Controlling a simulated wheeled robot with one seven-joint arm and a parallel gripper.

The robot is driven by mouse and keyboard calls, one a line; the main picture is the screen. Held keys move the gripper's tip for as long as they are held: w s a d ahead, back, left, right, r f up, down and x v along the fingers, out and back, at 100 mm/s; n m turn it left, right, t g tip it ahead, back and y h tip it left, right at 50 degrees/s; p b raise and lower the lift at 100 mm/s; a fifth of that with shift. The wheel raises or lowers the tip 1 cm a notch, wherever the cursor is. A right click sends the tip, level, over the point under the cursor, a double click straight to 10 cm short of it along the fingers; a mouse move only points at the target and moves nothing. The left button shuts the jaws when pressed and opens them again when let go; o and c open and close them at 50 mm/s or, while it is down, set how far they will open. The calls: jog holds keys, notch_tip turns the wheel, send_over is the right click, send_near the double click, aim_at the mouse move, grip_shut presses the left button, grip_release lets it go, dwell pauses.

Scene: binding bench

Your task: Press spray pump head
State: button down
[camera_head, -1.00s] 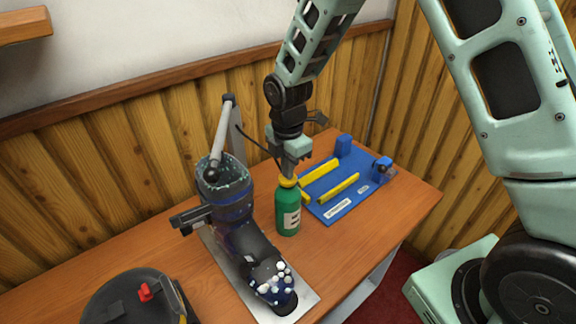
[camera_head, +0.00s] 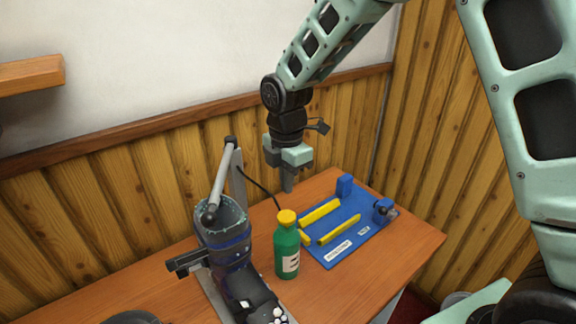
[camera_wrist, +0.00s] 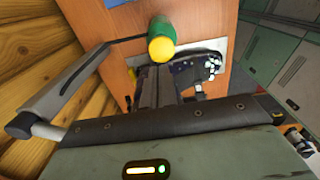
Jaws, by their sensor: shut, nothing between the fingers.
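A green spray bottle (camera_head: 287,252) with a yellow pump head (camera_head: 287,216) and a white label stands upright on the table. My gripper (camera_head: 288,188) is shut and empty, pointing down above and a little behind the bottle, with a gap between the fingertips and the yellow head. In the wrist view the yellow head (camera_wrist: 161,48) shows just beyond the shut fingers (camera_wrist: 155,85), with part of the green bottle (camera_wrist: 160,28) behind it.
A dark blue boot-like device (camera_head: 228,245) with a grey lever arm (camera_head: 222,180) stands left of the bottle. A blue board (camera_head: 365,235) with yellow bars (camera_head: 340,229) lies to the right. The wooden table (camera_head: 335,290) is clear at front right.

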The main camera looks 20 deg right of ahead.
notch_tip(320, 180, up, 5)
jog(key=shift+r+b, duration=0.1)
jog(key=shift+b, duration=0.4)
dwell(0.4)
jog(key=s+a+f+m+b, duration=0.1)
jog(key=s+f+m+b, duration=0.1)
jog(key=s, duration=0.7)
jog(key=s+a+f+m+b, duration=0.2)
jog(key=s+f+m+b, duration=0.1)
jog(key=s+m, duration=0.4)
jog(key=s+a+f+m+b, duration=0.1)
jog(key=s+f+m+b, duration=0.1)
jog(key=s, duration=0.9)
jog(key=f+m, duration=0.1)
jog(key=m, duration=0.1)
jog(key=shift+s+a+f+m+y+b, duration=0.3)
jog(key=shift+s+f+m+b, duration=0.05)
jog(key=shift+m, duration=0.05)
